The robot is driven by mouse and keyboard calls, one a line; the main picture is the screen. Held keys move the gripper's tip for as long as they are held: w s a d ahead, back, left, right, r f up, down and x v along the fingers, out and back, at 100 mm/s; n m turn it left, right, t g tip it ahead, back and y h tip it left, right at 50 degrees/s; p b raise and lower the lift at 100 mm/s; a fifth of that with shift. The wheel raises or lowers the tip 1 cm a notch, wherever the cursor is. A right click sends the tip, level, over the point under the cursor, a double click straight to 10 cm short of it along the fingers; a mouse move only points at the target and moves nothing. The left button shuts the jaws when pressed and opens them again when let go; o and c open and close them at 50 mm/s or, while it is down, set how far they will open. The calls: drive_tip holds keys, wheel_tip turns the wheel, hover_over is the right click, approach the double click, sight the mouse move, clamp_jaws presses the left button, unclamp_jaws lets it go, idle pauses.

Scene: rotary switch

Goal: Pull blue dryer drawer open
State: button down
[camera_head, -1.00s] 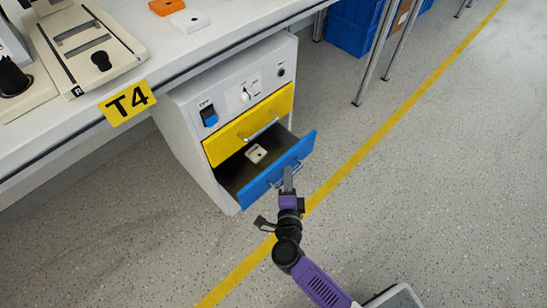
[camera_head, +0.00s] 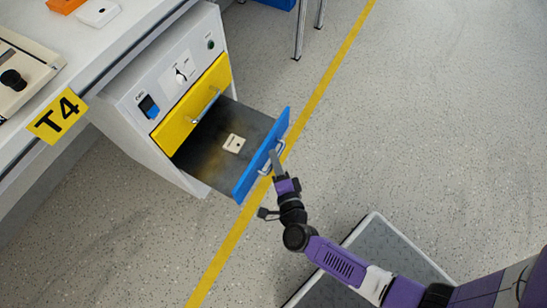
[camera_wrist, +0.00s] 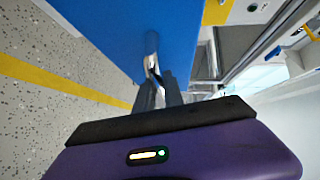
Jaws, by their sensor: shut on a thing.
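The blue dryer drawer (camera_head: 262,158) is pulled well out of the grey cabinet in the head view, and its dark interior shows. A small white block (camera_head: 233,143) lies on the drawer's floor. My gripper (camera_head: 274,158) is at the metal handle (camera_head: 281,148) on the drawer's blue front. In the wrist view, my gripper's fingers (camera_wrist: 157,88) are shut on the handle (camera_wrist: 151,62), with the blue front (camera_wrist: 115,25) beyond. The exact finger contact is partly hidden.
A shut yellow drawer (camera_head: 192,105) sits above the blue one, under a control panel (camera_head: 178,75) with switches. A white worktop (camera_head: 110,45) with a T4 sign (camera_head: 57,115) is at the left. Open speckled floor (camera_head: 430,120) lies to the right.

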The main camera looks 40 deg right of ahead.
drive_tip(key=c, duration=1.7)
unclamp_jaws()
drive_tip(key=shift+c, duration=0.2)
drive_tip(key=p+v, duration=0.1)
drive_tip(key=v, duration=0.6)
drive_tip(key=shift+s+a+p, duration=0.2)
drive_tip(key=shift+s+p, duration=0.15)
drive_tip(key=shift+s, duration=0.05)
